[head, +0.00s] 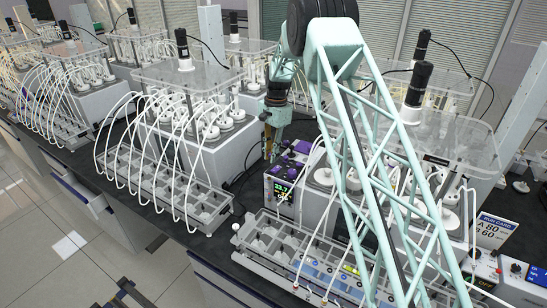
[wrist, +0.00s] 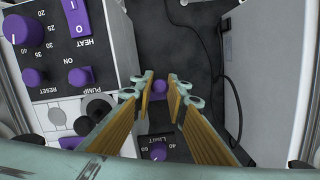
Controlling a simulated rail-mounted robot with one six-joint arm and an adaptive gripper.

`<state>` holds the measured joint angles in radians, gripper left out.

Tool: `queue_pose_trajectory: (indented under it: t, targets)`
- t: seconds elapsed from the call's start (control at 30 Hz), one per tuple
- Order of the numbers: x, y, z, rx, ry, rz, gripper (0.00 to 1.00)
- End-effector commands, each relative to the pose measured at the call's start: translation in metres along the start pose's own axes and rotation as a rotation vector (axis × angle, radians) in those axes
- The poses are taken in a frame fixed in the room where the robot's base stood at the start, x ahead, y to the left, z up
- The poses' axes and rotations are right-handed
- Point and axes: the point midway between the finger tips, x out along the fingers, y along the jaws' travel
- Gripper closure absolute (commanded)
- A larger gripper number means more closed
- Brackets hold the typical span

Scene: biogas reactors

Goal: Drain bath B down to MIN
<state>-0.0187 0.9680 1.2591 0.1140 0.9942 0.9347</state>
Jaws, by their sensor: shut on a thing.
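In the wrist view my gripper (wrist: 159,92) has its two yellow-padded fingers on either side of a small purple knob (wrist: 159,86), and it is shut on it. The knob sits low beside the bath's control unit, over the dark bench. In the head view my gripper (head: 268,150) reaches down at the left side of the control unit (head: 284,190), whose lit display reads about 33.7. The knob is hidden there. The bath behind it (head: 318,176) is partly covered by my arm. I cannot see its water level or a MIN mark.
The wrist view shows purple HEAT (wrist: 82,18) and PUMP (wrist: 78,76) controls and a LIMIT dial (wrist: 158,152) close to the fingers. A black cable (wrist: 228,70) lies at right. A neighbouring bath (head: 205,145) stands left.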

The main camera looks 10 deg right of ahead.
Motion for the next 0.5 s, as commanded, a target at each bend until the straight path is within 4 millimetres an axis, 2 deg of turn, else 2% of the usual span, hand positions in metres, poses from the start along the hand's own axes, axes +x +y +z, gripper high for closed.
queue_pose_trajectory:
  t: [0.17, 0.5]
  targets:
    - [-0.007, -0.009, -0.008, -0.007, 0.005, -0.005, 1.00]
    - [-0.013, -0.015, -0.027, -0.007, 0.005, -0.005, 1.00]
